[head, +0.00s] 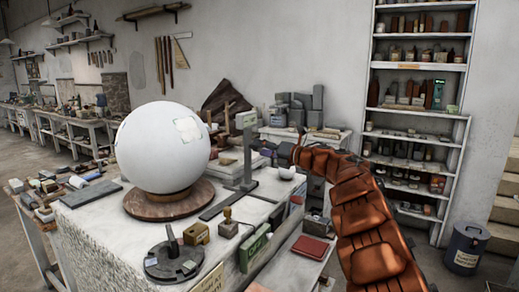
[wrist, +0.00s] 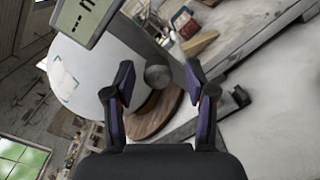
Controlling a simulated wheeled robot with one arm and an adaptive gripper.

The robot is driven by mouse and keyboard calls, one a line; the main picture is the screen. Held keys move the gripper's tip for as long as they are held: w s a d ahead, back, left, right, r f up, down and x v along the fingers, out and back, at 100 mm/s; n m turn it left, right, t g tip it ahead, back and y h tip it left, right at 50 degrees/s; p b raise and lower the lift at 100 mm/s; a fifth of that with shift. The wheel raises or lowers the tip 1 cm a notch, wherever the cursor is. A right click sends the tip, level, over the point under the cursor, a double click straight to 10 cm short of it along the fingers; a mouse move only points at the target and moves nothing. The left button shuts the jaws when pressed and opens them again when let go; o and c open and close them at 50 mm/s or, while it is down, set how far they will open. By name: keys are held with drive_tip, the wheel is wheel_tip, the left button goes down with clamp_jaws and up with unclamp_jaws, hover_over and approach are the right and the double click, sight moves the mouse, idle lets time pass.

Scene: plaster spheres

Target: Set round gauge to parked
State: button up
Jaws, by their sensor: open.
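The round gauge appears to be the grey stand (head: 247,165) beside the large white plaster sphere (head: 162,147); the sphere rests on a round brown wooden base (head: 170,207). A display (wrist: 85,17) with dark dashes shows at the top of the wrist view. A round grey knob (wrist: 158,76) shows between my fingertips in the picture; I cannot tell whether they touch it. My gripper (wrist: 160,80) is open, with dark fingers on either side of the knob's outline. In the head view my gripper (head: 277,153) is just right of the stand, small and partly hidden.
On the pale bench top (head: 100,215) are a black round disc with an upright handle (head: 172,262), a wooden block (head: 196,233) and a green-fronted box (head: 255,247). Grey blocks (head: 300,105) stand behind. A bin (head: 466,248) stands on the floor at right.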

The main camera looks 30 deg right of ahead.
drive_tip(key=v, duration=1)
drive_tip(key=shift+s+d, duration=0.1)
drive_tip(key=shift+s, duration=0.05)
